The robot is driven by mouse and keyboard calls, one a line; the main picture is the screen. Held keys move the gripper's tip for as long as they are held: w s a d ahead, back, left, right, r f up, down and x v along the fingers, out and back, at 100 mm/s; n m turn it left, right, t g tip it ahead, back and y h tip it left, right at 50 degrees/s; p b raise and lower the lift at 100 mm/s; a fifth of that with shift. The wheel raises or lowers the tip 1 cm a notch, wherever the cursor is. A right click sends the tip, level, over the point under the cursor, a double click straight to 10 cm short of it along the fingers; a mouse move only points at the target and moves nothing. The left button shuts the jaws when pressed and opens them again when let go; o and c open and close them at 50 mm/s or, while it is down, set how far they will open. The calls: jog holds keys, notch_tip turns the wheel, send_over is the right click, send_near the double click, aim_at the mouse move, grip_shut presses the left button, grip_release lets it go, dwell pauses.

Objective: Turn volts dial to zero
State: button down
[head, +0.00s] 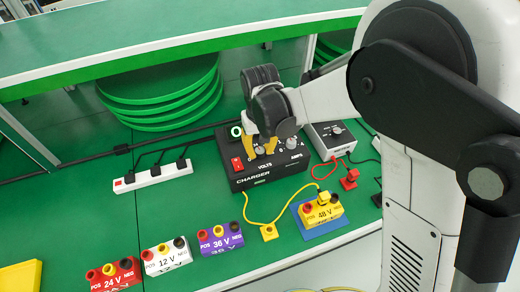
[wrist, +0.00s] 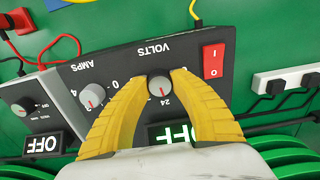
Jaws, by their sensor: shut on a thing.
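The black charger (head: 262,180) stands on the green table in the head view, lettered VOLTS and AMPS. In the wrist view it appears upside down. Its grey volts dial (wrist: 160,86) sits between the yellow fingertips of my gripper (wrist: 161,78), which are shut on it. A small red mark shows on the dial, near the printed 24. The amps dial (wrist: 92,95) is to its left, apart from the fingers. In the head view my gripper (head: 262,147) is over the charger and hides the volts dial. A green-lit display (wrist: 170,133), partly hidden by my gripper, shows FF.
A red rocker switch (wrist: 214,60) is close beside the volts dial. A second grey box (head: 330,138) stands right of the charger. A white power strip (head: 151,179) and coloured battery blocks (head: 220,240) lie left and in front. A green-edged shelf (head: 180,52) overhangs behind.

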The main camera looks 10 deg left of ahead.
jog(key=n, duration=0.4)
jog(key=shift+n, duration=0.3)
jog(key=n, duration=0.4)
jog(key=shift+n, duration=0.3)
jog(key=n, duration=0.4)
jog(key=shift+n, duration=2.4)
jog(key=c, duration=1)
grip_release()
jog(key=shift+c, duration=0.2)
